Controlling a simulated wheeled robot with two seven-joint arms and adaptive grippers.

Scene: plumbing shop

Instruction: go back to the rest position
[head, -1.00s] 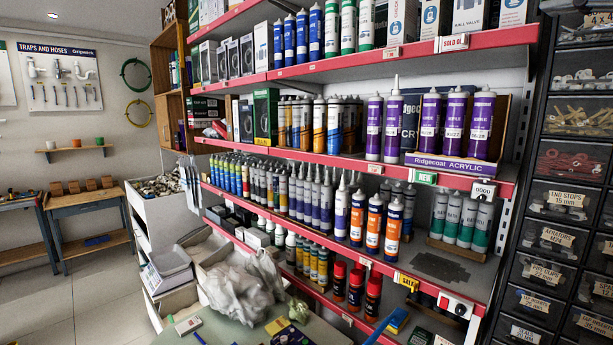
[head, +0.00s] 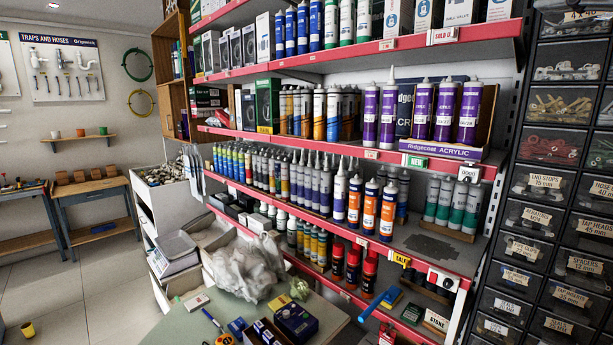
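Neither of my grippers shows in the head view, and no part of my arms can be made out for sure. The view takes in red-edged shelves (head: 345,151) full of sealant tubes. Purple tubes (head: 380,116) stand on the middle shelf, some of them in a Ridgecoat Acrylic display box (head: 441,149). Orange-and-white tubes (head: 370,208) and green-and-grey tubes (head: 450,204) stand on the shelf below, beside a bare dark patch (head: 430,247).
A green-topped table (head: 328,334) at the bottom holds small boxes (head: 296,320) and a crumpled plastic bag (head: 245,268). Drawer units (head: 540,185) rise at the right. A workbench (head: 92,190) stands at the far left.

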